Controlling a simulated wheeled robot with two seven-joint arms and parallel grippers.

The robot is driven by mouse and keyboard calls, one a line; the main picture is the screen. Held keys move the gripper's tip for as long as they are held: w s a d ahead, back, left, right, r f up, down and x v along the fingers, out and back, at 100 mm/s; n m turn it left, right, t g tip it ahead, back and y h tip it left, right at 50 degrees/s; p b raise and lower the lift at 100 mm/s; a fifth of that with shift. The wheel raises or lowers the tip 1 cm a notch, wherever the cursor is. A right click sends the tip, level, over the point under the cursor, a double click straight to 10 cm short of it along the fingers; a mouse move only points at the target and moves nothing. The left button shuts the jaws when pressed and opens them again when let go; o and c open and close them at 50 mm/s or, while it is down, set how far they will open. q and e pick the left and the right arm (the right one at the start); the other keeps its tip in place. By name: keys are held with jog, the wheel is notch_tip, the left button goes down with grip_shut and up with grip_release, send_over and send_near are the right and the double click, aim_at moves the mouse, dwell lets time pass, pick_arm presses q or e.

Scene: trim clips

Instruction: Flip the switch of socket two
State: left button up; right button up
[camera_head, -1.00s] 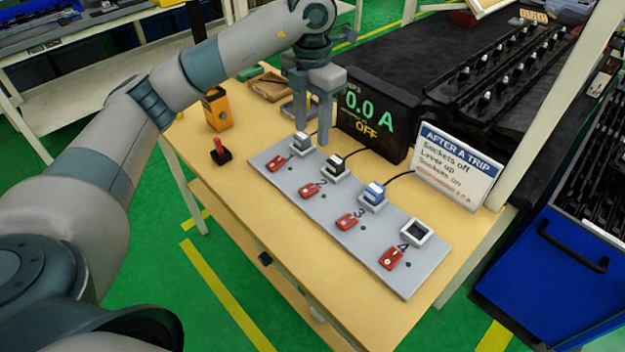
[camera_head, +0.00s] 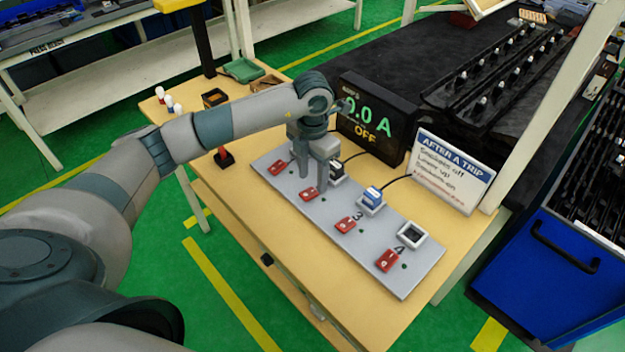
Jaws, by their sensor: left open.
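A grey socket strip (camera_head: 335,243) lies on the wooden bench, with a row of sockets and a red rocker switch for each. The switch of socket two (camera_head: 309,193) is the second red rocker from the far left end; its number is hidden. My left gripper (camera_head: 313,181) is open and points down right over this switch, one finger close to it. I cannot tell whether it touches. A dark plug (camera_head: 337,175) in socket two is partly hidden by the gripper. Switch one (camera_head: 278,168), switch three (camera_head: 347,224) and switch four (camera_head: 388,260) are clear. My right gripper is not in view.
A display (camera_head: 374,122) behind the strip reads 0.0 A and OFF. A sign (camera_head: 451,171) headed "AFTER A TRIP" stands at its right. A blue plug (camera_head: 372,198) sits in socket three; socket four (camera_head: 411,235) is empty. A red lever (camera_head: 223,157) stands left of the strip.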

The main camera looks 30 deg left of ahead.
aim_at(312, 190)
pick_arm(q)
jog(key=shift+f+p, duration=0.45)
jog(key=shift+f, duration=1.4)
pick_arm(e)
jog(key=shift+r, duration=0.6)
